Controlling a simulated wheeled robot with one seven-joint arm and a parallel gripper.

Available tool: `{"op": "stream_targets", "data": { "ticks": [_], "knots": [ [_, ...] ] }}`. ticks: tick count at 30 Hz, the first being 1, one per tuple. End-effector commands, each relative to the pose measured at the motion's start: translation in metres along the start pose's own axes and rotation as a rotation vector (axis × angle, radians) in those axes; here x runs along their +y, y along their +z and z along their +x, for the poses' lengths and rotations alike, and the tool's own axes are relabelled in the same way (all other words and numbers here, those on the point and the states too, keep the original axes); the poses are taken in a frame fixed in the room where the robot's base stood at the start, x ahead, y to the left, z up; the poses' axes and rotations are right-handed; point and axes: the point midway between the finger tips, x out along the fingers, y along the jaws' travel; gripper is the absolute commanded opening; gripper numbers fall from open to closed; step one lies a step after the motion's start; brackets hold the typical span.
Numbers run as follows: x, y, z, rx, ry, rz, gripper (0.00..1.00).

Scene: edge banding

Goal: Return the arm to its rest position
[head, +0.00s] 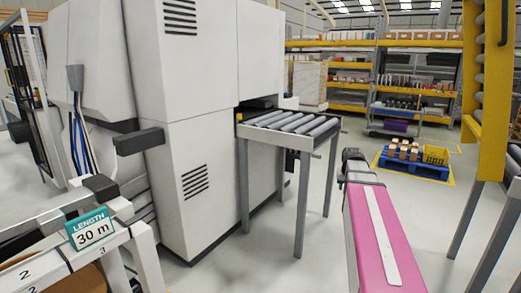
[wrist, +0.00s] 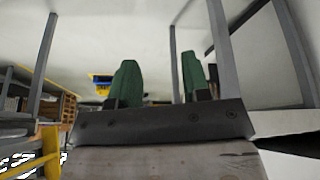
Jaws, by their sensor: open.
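My gripper (wrist: 158,78) shows in the wrist view as two green fingers standing well apart beyond a dark bracket. Nothing is held between them, and pale grey floor shows in the gap. The fingers touch nothing that I can see. In the head view I cannot make out the gripper fingers.
A big white machine (head: 225,75) with a roller outfeed table (head: 292,127) stands ahead. A blue pallet (head: 414,168) with boxes and a yellow crate (head: 435,155) lies farther back. A yellow-framed roller rack (head: 473,85) stands at right.

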Motion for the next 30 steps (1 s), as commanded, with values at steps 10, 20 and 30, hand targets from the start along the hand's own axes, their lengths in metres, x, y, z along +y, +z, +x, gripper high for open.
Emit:
{"op": "stream_targets", "data": {
  "ticks": [10,20,30],
  "knots": [
    [-0.087,0.132,0.069,-0.182,-0.056,-0.093,0.43],
    [-0.139,0.247,0.103,-0.334,-0.081,-0.174,0.43],
    [-0.151,0.279,0.110,-0.378,-0.086,-0.197,0.43]
  ]
}}
